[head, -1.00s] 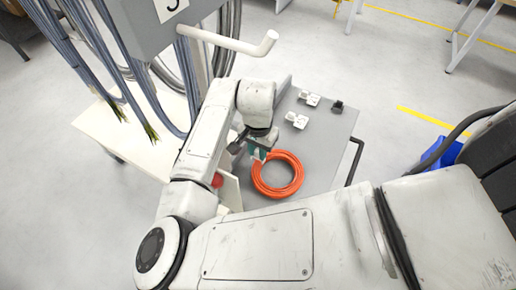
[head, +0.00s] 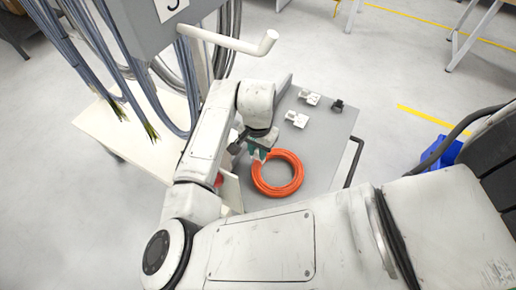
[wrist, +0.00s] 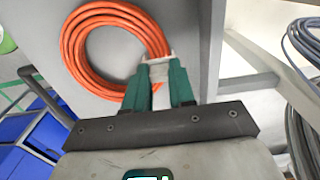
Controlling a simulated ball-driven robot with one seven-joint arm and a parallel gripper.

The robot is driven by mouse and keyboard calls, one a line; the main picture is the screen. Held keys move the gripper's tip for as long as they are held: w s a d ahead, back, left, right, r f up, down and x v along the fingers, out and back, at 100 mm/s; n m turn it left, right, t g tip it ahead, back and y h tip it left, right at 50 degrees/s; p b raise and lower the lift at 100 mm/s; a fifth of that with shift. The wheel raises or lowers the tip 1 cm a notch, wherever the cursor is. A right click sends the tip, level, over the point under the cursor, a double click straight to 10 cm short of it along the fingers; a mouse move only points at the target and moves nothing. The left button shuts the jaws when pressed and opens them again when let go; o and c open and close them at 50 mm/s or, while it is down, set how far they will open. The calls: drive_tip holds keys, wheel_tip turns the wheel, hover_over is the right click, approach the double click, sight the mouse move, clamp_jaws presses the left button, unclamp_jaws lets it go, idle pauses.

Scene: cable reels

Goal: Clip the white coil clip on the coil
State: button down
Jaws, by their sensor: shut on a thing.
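The orange coil (head: 278,192) lies flat on the grey cart top (head: 328,140); it also shows in the wrist view (wrist: 72,45). My gripper (head: 260,153) is at the coil's far left edge, pointing down. In the wrist view its green fingers (wrist: 158,82) are shut on the white coil clip (wrist: 159,69). The clip's end overlaps the coil's rim. Whether it is around the strands or only against them I cannot tell. In the head view my wrist and fingers hide the clip.
Two white clip-like parts (head: 297,119) (head: 309,97) and a small black part (head: 337,106) sit toward the cart's back. A pale table (head: 125,155) and grey hanging cables stand at left. Blue bins (wrist: 48,135) show in the wrist view. The cart top right of the coil is clear.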

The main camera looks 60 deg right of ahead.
drive_tip(key=shift+f+b, duration=0.5)
drive_tip(key=shift+f, duration=0.35)
idle(0.7)
